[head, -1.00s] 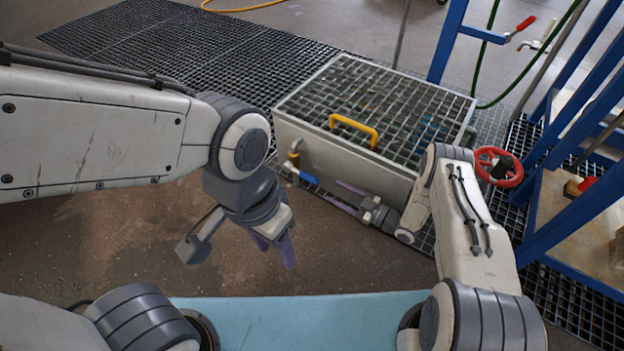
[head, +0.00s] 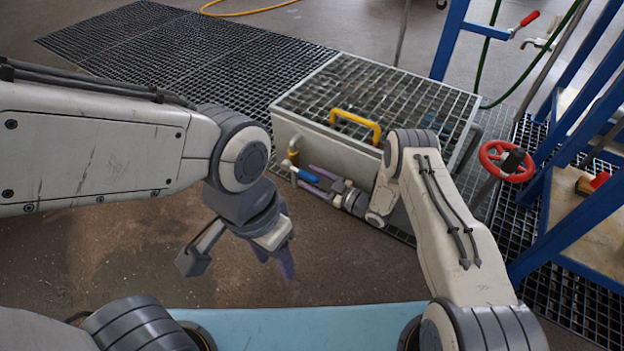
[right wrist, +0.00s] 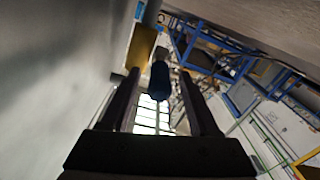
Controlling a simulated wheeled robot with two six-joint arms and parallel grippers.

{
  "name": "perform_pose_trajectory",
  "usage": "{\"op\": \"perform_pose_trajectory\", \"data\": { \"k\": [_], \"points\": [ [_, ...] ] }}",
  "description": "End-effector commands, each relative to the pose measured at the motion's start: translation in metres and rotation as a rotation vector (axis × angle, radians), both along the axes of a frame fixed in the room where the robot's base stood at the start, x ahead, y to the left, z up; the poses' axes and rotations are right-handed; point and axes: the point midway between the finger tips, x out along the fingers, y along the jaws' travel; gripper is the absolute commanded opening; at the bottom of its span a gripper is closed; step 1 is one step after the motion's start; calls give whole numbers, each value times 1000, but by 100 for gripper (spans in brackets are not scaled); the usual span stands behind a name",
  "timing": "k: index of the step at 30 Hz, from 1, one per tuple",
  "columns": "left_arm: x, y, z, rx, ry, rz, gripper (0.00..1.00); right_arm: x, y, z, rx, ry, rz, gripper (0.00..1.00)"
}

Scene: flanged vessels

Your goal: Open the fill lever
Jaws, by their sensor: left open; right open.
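A blue-handled lever (head: 307,176) sits on a brass valve (head: 293,158) low at the left corner of the grated metal box (head: 335,160). My right gripper (head: 304,180) is open, with one finger on each side of the blue handle. In the right wrist view the blue handle (right wrist: 158,84) shows between the two open fingers (right wrist: 159,74), with the brass part (right wrist: 143,48) beyond. I cannot tell whether either finger touches it. My left gripper (head: 276,266) is open and empty, pointing down over bare floor.
A yellow handle (head: 356,124) stands on the box's front edge. To the right are a red handwheel (head: 507,161), a blue frame (head: 575,215) and a red-handled lever (head: 526,20). Floor grating (head: 160,45) lies behind. Brown floor (head: 110,250) at the left is clear.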

Motion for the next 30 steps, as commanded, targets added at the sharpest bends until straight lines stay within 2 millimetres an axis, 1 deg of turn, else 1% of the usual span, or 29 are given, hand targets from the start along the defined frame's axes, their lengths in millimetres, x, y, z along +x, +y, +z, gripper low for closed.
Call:
{"op": "perform_pose_trajectory", "data": {
  "k": [1, 2, 3, 5, 6, 30],
  "points": [
    [0, 0, 0, 0, 0, 0, 50, 0, 0, 0, 0, 0, 0, 62],
    [0, 0, 0, 0, 0, 0, 50, 0, 0, 0, 0, 0, 0, 54],
    [0, 0, 0, 0, 0, 0, 50, 0, 0, 0, 0, 0, 0, 39],
    [0, 0, 0, 0, 0, 0, 50, 0, 0, 0, 0, 0, 0, 16],
    [0, 0, 0, 0, 0, 0, 50, 0, 0, 0, 0, 0, 0, 0],
    [0, 0, 0, 0, 0, 0, 50, -1, 0, -1, -1, 2, 2, 0]
  ]
}}
